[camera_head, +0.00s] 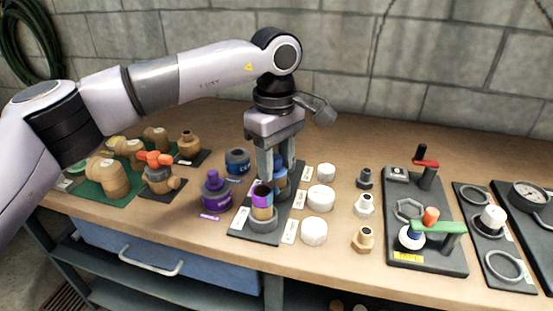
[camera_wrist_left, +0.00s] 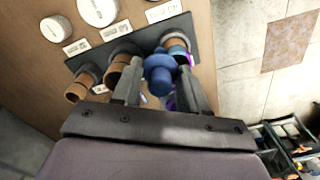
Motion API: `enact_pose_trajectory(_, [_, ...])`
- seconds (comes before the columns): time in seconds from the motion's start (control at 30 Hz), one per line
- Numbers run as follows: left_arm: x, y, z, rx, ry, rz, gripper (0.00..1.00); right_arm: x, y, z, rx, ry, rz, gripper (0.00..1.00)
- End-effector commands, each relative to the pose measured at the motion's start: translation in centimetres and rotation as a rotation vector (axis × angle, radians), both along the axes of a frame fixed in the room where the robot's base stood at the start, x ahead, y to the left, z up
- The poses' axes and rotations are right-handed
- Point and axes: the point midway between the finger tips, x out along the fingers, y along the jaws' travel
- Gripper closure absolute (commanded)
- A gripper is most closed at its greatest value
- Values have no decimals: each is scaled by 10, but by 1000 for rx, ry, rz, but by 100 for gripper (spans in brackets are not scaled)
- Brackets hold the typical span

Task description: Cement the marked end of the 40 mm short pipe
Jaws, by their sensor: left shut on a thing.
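My left gripper (camera_head: 276,169) points down over the dark pipe stand (camera_head: 241,232). It is shut on a blue applicator cap (camera_wrist_left: 158,76), which shows partly between the fingers in the head view (camera_head: 281,182). A short tan pipe with a purple-coated upper end (camera_head: 262,194) stands upright at the near end of the stand, just in front of the held cap. Whether the applicator touches it is hidden. Other tan pipes (camera_wrist_left: 80,88) stand farther along the stand. A blue cement can (camera_head: 237,161) stands left of the gripper. My right gripper is not in view.
A purple can (camera_head: 216,192) stands left of the stand, close to it. Several white caps (camera_head: 314,231) and small fittings (camera_head: 363,238) stand to the right. A dark fixture board (camera_head: 430,258) lies farther right. Brown fittings (camera_head: 112,177) and an orange-handled valve (camera_head: 158,172) are at left.

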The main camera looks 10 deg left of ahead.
Motion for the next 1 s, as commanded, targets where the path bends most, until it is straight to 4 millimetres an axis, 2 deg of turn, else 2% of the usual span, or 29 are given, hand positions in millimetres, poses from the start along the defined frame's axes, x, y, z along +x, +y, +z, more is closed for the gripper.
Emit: enact_pose_trajectory(1.0, [9,25,0,-1,1,1,77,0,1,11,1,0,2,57])
